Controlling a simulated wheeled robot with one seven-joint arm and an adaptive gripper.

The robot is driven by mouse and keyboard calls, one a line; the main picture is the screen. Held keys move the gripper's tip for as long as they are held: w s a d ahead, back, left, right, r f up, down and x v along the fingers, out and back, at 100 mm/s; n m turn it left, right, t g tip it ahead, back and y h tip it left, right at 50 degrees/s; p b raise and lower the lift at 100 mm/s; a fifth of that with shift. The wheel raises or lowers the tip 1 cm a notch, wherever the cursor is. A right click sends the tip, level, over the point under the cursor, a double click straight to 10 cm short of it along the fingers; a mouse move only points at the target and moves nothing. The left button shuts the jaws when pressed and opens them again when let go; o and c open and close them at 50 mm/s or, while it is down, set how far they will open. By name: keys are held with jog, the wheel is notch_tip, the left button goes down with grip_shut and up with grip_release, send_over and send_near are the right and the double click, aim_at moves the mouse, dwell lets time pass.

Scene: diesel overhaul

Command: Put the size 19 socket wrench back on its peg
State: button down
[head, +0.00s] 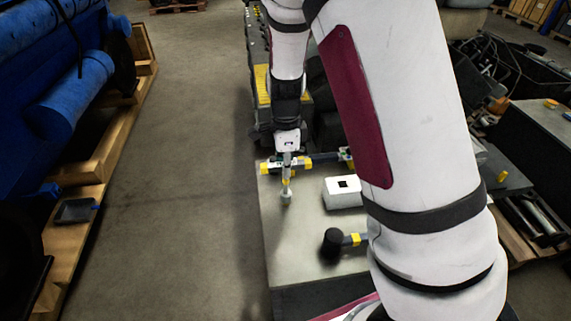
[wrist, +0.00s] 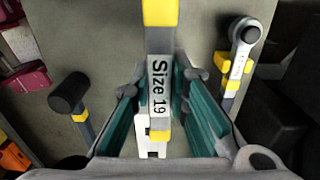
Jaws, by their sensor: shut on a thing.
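The size 19 socket wrench (wrist: 159,75) is grey with yellow bands and a "Size 19" label, which reads clearly in the wrist view. My gripper (wrist: 160,112) is shut on its handle, with a teal-lined finger on each side. In the head view my gripper (head: 287,153) points down over the table, and the wrench (head: 286,183) hangs below it. Its round lower end is close to the tabletop; I cannot tell whether it touches. I cannot make out the peg for certain in either view.
The grey table (head: 290,265) also bears a white block (head: 343,193) with a dark square on top and a black-headed mallet (head: 333,242). Another labelled wrench (wrist: 237,60) lies right of the held one in the wrist view. Open floor lies left of the table.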

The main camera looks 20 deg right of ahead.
jog(key=shift+f, duration=0.95)
jog(key=c, duration=0.9)
grip_release()
jog(key=shift+r, duration=0.1)
jog(key=shift+r+p, duration=1.75)
jog(key=shift+r, duration=2.65)
